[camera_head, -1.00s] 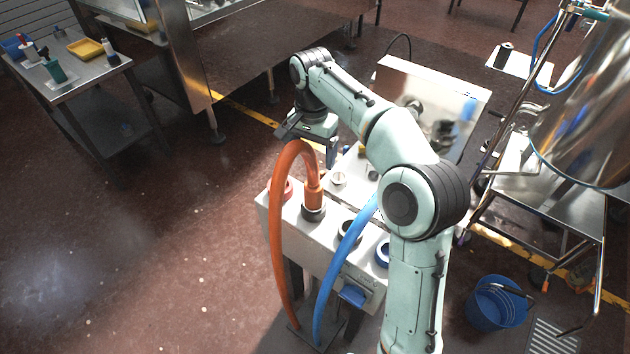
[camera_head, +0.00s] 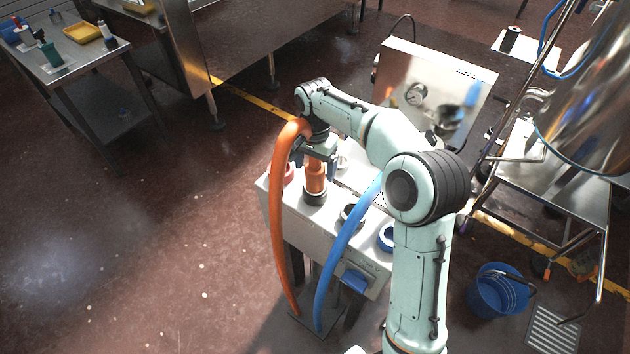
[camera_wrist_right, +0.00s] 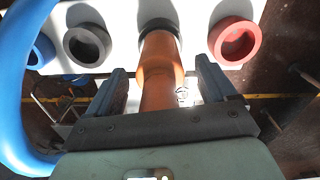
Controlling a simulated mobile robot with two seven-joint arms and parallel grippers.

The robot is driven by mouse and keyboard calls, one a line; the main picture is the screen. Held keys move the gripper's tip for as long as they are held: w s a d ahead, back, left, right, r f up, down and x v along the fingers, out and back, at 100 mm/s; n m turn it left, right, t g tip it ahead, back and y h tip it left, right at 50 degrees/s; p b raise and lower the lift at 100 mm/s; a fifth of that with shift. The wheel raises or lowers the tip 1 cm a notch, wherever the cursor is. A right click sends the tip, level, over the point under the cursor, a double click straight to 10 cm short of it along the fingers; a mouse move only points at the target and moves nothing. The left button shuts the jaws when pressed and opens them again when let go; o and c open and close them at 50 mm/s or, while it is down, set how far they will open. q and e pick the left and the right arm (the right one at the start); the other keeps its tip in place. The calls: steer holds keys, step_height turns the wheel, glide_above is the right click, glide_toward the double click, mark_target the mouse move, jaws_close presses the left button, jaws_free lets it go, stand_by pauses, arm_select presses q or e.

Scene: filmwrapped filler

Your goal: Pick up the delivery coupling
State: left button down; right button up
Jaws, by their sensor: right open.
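An orange coupling (camera_head: 315,182) on the end of an orange hose (camera_head: 277,215) stands upright in a dark ring on a pale panel box (camera_head: 285,203). The hose arches up from the floor and bends over at the top. My right gripper (camera_head: 314,158) is open, at the coupling's upper part. In the right wrist view the gripper (camera_wrist_right: 163,82) has one finger on each side of the orange coupling (camera_wrist_right: 160,62), with gaps visible. Whether the fingers touch it cannot be told. My left gripper is in no view.
A red ring (camera_head: 284,173), a dark ring (camera_head: 350,214) and a blue ring (camera_head: 387,238) sit on the same box. A blue hose (camera_head: 340,255) rises beside it. A blue bucket (camera_head: 495,292) and a steel trolley (camera_head: 580,205) stand at right. Open floor lies at left.

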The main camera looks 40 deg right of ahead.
steer(key=shift+f, duration=0.8)
steer(key=c, duration=1.3)
steer(key=shift+r, duration=0.1)
steer(key=shift+c, duration=1)
steer(key=shift+r, duration=0.1)
